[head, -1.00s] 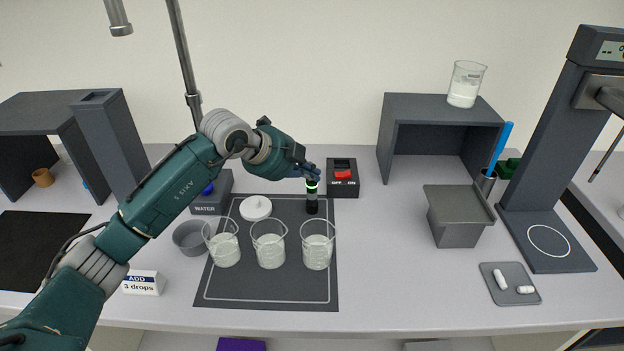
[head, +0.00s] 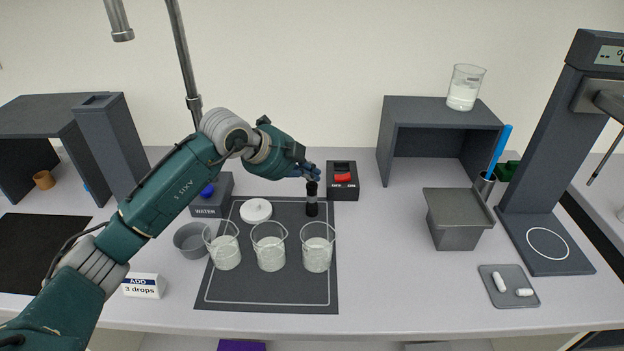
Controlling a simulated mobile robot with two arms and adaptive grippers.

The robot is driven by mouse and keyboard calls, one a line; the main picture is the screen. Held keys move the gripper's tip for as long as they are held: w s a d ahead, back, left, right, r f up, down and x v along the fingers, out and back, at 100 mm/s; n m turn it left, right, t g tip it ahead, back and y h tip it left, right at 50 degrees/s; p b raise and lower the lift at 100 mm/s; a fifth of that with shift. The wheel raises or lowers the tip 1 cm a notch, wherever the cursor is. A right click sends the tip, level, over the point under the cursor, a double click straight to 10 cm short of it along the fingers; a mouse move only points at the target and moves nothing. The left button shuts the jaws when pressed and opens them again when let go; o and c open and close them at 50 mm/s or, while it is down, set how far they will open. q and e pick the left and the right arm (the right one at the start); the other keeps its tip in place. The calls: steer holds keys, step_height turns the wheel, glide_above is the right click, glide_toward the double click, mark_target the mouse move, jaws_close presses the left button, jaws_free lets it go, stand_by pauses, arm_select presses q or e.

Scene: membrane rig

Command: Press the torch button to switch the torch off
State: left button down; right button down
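The torch (head: 312,207) is a small dark upright cylinder at the back right corner of the dark mat. Its upper band looks dark, with no green glow. My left gripper (head: 312,174) is right at the torch's top, reaching in from the left. Its fingers are small and partly overlap, so I cannot tell whether they are open or shut, or whether they touch the torch. The torch's button is hidden or too small to make out. My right gripper is not in view.
Several beakers of white contents, one of them here (head: 271,254), stand on the mat (head: 285,289) in front of the torch. A white lid (head: 256,209) lies left of the torch.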

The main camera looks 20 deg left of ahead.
arm_select(q)
steer(key=shift+r, duration=0.15)
step_height(320, 180, up, 6)
steer(key=p, duration=0.4)
stand_by(0.3)
stand_by(0.4)
